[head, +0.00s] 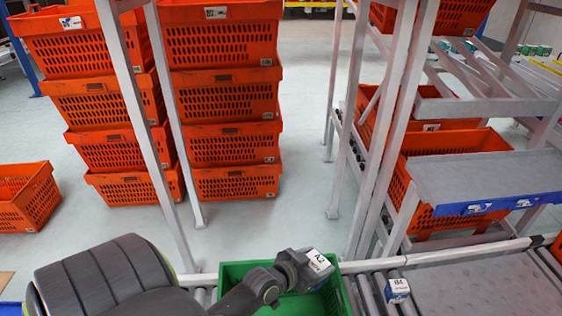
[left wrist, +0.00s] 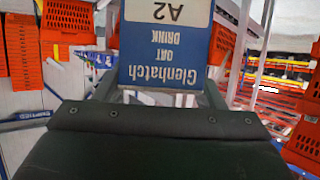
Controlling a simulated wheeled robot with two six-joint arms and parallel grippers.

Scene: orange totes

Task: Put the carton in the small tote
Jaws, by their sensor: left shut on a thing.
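The carton (head: 320,266) is blue with a white top marked A2. In the left wrist view its face (left wrist: 165,45) reads "Glenhatch oat drink", upside down. My left gripper (head: 298,270) is shut on it, with a dark finger on each side of the carton in the left wrist view (left wrist: 160,92). The small green tote (head: 235,268) is at the bottom of the head view, and the carton is over its opening. My arm and gripper hide much of the tote's inside. I cannot tell how high the carton is above its floor. My right gripper is not in view.
Another blue and white carton (head: 398,291), marked B4, is right of the green tote by the rollers (head: 369,296). Stacked orange totes (head: 225,97) stand behind grey frame posts. A grey shelf (head: 485,178) is at the right. Open floor (head: 300,150) lies between.

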